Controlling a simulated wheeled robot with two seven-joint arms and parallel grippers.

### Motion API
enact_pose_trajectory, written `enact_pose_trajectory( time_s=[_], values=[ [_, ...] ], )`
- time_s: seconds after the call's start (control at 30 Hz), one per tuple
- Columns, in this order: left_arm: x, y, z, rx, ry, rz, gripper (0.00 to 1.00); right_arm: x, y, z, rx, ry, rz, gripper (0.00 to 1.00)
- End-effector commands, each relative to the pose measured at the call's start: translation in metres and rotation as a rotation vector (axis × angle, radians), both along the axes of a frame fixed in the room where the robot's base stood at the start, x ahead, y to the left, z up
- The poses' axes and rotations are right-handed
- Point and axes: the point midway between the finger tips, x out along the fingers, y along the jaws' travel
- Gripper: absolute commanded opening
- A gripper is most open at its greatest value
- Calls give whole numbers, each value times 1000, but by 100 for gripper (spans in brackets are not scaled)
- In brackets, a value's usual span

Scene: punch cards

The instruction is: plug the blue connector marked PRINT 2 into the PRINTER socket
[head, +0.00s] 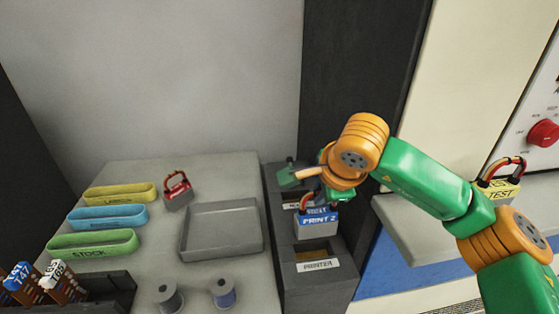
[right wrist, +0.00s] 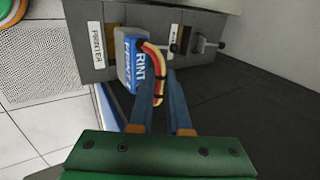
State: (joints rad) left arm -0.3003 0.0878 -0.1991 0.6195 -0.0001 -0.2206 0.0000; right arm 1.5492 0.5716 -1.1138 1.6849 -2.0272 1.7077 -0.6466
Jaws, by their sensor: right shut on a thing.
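The blue connector marked PRINT 2 (head: 317,222) has a grey body and a loop of red and yellow cable on top. It also shows in the right wrist view (right wrist: 130,62). My right gripper (head: 312,192) is shut on its cable loop, with the fingers (right wrist: 165,88) around the loop. The PRINTER socket (head: 317,254) is an open recess in the dark grey block, just in front of the connector; its label (right wrist: 96,44) shows in the right wrist view. I cannot tell whether the connector touches the block. My left gripper is not in view.
A second labelled place on the block (head: 290,206) is partly hidden behind the connector. A red connector (head: 178,192), an empty grey tray (head: 186,240), coloured bins (head: 93,243) and spools (head: 222,293) are on the left table. A yellow TEST connector (head: 498,190) stands at right.

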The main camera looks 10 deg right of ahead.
Motion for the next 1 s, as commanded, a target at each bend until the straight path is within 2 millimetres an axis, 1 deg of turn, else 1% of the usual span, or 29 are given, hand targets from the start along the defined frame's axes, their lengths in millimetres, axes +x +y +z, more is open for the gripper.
enact_pose_trajectory(
  time_s=[0.03, 0.13, 0.27, 0.6, 0.7, 1.0],
  values=[
    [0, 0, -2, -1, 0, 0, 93, 0, -7, -10, 1, 2, -9, 0],
    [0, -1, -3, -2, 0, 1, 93, 1, -12, -18, 1, 0, -13, 0],
    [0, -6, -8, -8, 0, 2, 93, 1, -13, -25, 2, -1, -14, 0],
    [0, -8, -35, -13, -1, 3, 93, 1, -13, -62, 3, 0, -13, 0],
    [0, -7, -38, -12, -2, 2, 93, 1, -13, -66, 3, 0, -12, 0],
    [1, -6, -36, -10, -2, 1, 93, 1, -12, -65, 3, 0, -12, 0]
  ],
)
